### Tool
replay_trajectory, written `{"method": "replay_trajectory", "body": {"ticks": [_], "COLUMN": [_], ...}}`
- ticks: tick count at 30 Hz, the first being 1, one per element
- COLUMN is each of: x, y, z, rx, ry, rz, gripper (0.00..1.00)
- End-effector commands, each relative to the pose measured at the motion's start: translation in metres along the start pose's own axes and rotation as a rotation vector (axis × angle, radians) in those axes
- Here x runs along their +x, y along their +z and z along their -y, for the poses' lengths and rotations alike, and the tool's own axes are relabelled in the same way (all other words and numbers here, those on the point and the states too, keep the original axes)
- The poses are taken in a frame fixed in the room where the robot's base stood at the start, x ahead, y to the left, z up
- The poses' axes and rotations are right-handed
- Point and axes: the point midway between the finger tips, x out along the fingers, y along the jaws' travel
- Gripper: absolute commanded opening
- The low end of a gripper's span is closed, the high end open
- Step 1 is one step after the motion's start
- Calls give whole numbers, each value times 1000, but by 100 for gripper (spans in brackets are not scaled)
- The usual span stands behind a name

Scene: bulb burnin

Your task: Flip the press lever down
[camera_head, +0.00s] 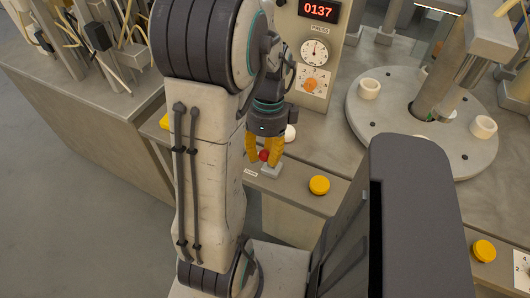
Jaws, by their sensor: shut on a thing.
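The press lever shows as a red knob (264,155) above a small grey base (271,170) on the front ledge of the bench. My gripper (264,153) has yellow-orange fingers and points down at the lever. Its fingers are closed around the red knob, one on each side. The lever's stem is mostly hidden by the fingers, so its tilt cannot be told. A panel (310,55) behind is marked PRESS, with a red display reading 0137, a round gauge and an orange dial.
A yellow button (319,185) sits right of the lever, and another yellow button (484,251) is farther right. A white ball (290,132) is just behind my gripper. A round turntable (425,125) with white cups stands at the right. A cluttered bench (90,110) is at the left.

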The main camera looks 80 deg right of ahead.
Motion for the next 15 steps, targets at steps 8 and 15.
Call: {"method": "replay_trajectory", "body": {"ticks": [8, 15], "x": [3, 2], "y": [0, 0], "z": [-6, -4], "rx": [-1, -1], "ry": [23, 17], "rz": [0, 0], "gripper": [33, 54]}}
